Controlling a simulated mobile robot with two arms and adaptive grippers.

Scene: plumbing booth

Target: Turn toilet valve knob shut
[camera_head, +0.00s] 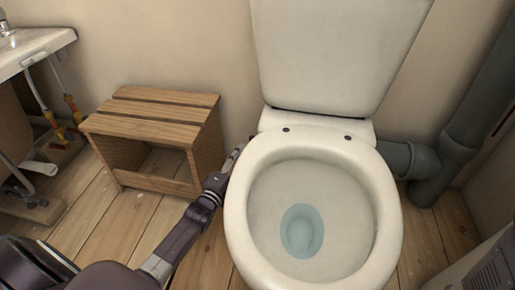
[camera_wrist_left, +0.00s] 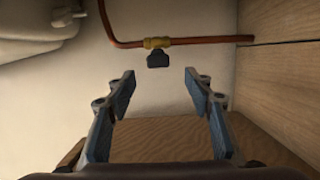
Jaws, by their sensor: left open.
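The valve shows in the left wrist view as a brass body (camera_wrist_left: 157,43) on a copper pipe, with a dark knob (camera_wrist_left: 158,59) hanging below it. My left gripper (camera_wrist_left: 158,78) is open and empty, its two blue-padded fingers pointing toward the valve, with the knob ahead and between the fingertips, apart from them. In the head view my left gripper (camera_head: 236,155) reaches in between the toilet (camera_head: 385,215) and a wooden stool (camera_head: 152,128). The valve is hidden in the head view. My right gripper is not in view.
The toilet bowl and cistern (camera_head: 340,50) stand close on the right of the left arm. The slatted stool stands close on its left. A sink (camera_head: 35,50) is at far left, and a grey drain pipe (camera_head: 465,130) is at right. Floor is bare in front of the stool.

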